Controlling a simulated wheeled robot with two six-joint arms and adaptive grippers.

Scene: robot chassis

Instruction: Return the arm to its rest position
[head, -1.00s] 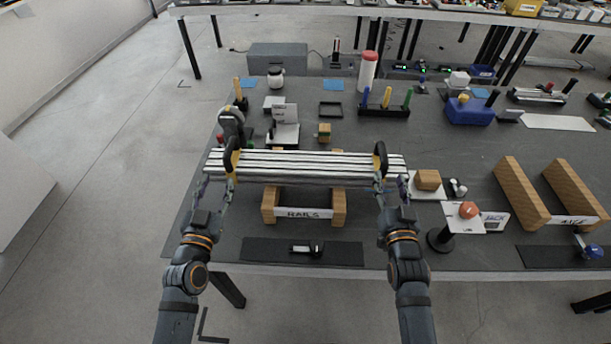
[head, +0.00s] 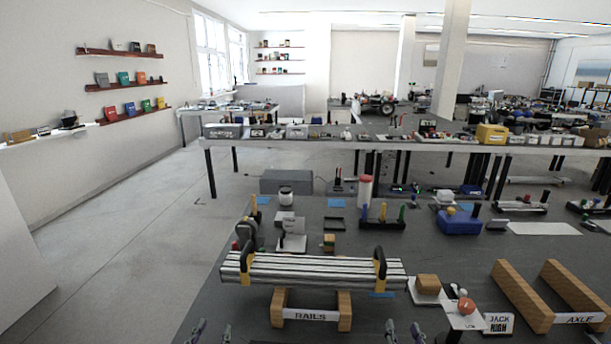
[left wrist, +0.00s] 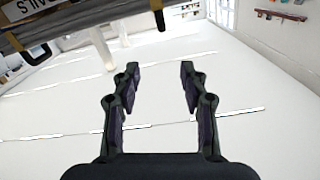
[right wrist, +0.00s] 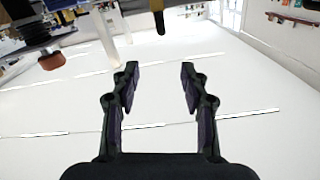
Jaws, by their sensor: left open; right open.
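My left gripper (head: 210,330) is open and empty at the bottom edge of the head view; only its fingertips show there. Its spread fingers also show in the left wrist view (left wrist: 160,82). My right gripper (head: 403,330) is likewise open and empty at the bottom edge, and it shows spread in the right wrist view (right wrist: 160,82). The chassis has two black and yellow handles (head: 380,262). My arms are out of the head view.
The dark table (head: 215,318) has open floor to its left. A blue bin (head: 460,222) and a red-topped cylinder (head: 365,190) stand behind.

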